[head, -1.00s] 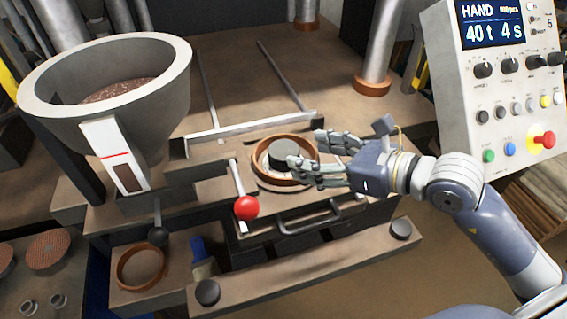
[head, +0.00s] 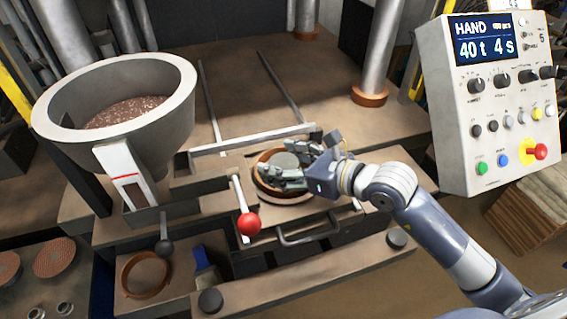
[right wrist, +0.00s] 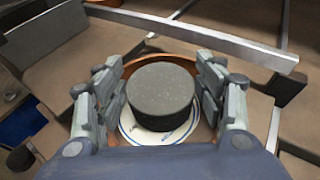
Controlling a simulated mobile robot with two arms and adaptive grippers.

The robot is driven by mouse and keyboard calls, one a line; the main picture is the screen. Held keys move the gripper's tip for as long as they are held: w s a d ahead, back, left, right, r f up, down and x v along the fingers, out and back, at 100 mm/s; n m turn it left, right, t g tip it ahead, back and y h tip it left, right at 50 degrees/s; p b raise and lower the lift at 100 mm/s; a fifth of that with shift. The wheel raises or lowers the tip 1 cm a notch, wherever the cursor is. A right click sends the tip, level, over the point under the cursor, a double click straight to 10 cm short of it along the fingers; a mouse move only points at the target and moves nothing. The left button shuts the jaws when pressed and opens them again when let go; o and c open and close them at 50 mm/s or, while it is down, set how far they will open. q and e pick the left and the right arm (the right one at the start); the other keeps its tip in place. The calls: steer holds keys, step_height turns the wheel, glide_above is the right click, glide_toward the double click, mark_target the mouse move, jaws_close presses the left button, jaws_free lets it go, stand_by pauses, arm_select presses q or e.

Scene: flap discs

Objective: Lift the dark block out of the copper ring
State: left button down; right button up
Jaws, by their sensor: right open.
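The dark block (right wrist: 160,92) is a short round cylinder. In the right wrist view it stands on a pale disc with coloured marks (right wrist: 183,135), inside the copper ring (right wrist: 205,132). In the head view the block (head: 285,160) sits within the ring (head: 258,180) on the press. My right gripper (head: 293,168) is open over the ring. In the right wrist view its fingers (right wrist: 160,90) stand on either side of the block, with a visible gap at least on the left. My left gripper is not in view.
A lever with a red knob (head: 249,224) stands just left of the ring, and a grey hopper (head: 180,110) is further left. A metal bar (head: 250,140) crosses behind the ring. A drawer handle (head: 308,232) is in front. A control panel (head: 462,110) stands right.

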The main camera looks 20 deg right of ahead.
mark_target(284, 162)
steer(key=c, duration=1)
steer(key=shift+c, duration=0.3)
steer(key=shift+r, duration=0.1)
steer(key=shift+r+b, duration=0.3)
steer(key=shift+r, duration=0.2)
step_height(284, 162, up, 2)
steer(key=shift+b, duration=0.45)
steer(key=s+d+r+b, duration=0.2)
steer(key=s+d+b, duration=0.5)
steer(key=d, duration=0.7)
steer(key=shift+s+b, duration=0.3)
steer(key=shift+s, duration=0.35)
